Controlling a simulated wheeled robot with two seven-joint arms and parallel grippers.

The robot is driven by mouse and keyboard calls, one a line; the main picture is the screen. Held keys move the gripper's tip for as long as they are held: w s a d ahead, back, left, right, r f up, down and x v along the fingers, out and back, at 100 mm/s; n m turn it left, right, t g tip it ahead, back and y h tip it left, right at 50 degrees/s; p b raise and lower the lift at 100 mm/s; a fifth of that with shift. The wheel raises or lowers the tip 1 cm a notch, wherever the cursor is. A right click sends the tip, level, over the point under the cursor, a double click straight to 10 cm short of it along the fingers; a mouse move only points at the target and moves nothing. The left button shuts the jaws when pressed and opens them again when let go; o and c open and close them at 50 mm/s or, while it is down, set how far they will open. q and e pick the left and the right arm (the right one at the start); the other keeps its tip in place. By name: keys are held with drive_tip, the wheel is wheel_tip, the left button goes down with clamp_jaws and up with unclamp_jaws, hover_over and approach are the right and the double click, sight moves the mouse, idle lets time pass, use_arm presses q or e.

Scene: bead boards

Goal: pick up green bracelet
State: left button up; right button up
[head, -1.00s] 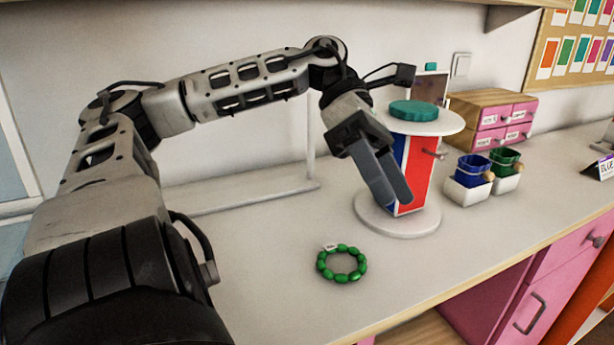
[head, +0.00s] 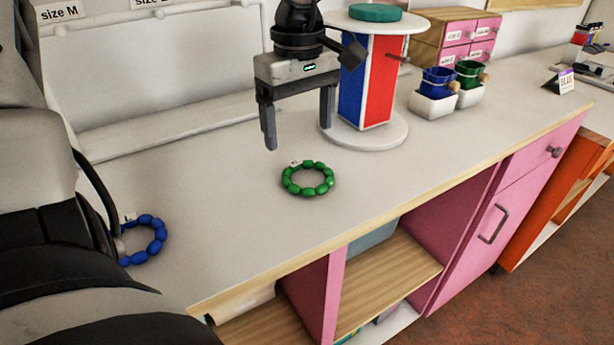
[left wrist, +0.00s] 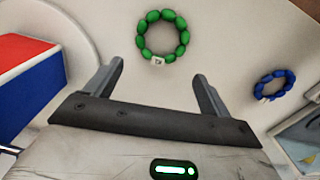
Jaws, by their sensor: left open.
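The green bracelet (head: 308,188) is a ring of green beads with a small white tag, lying flat on the counter. It also shows in the left wrist view (left wrist: 150,50), beyond the fingertips and roughly between them. My left gripper (head: 299,128) points down above the counter, just behind and above the bracelet. Its two fingers are apart, with nothing between them; they also show in the left wrist view (left wrist: 158,82). My right gripper is not in view.
A blue bracelet (head: 155,238) lies at the left, partly hidden by my arm. A red, white and blue stand (head: 378,75) on a round base is close to the right of the gripper. Blue and green buckets (head: 437,82) stand farther right. The counter's front is clear.

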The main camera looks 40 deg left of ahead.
sight(297, 164)
use_arm(q)
drive_tip(key=shift+w+a+f, duration=0.1)
drive_tip(key=shift+a+f, duration=0.05)
drive_tip(key=shift+f, duration=1.05)
drive_tip(key=shift+s+a+f, duration=0.1)
drive_tip(key=shift+a+f, duration=0.1)
drive_tip(key=shift+f, duration=0.95)
drive_tip(key=shift+w+a+f, duration=0.1)
drive_tip(key=shift+a+f, duration=0.05)
drive_tip(key=shift+f, duration=1.05)
drive_tip(key=c, duration=1)
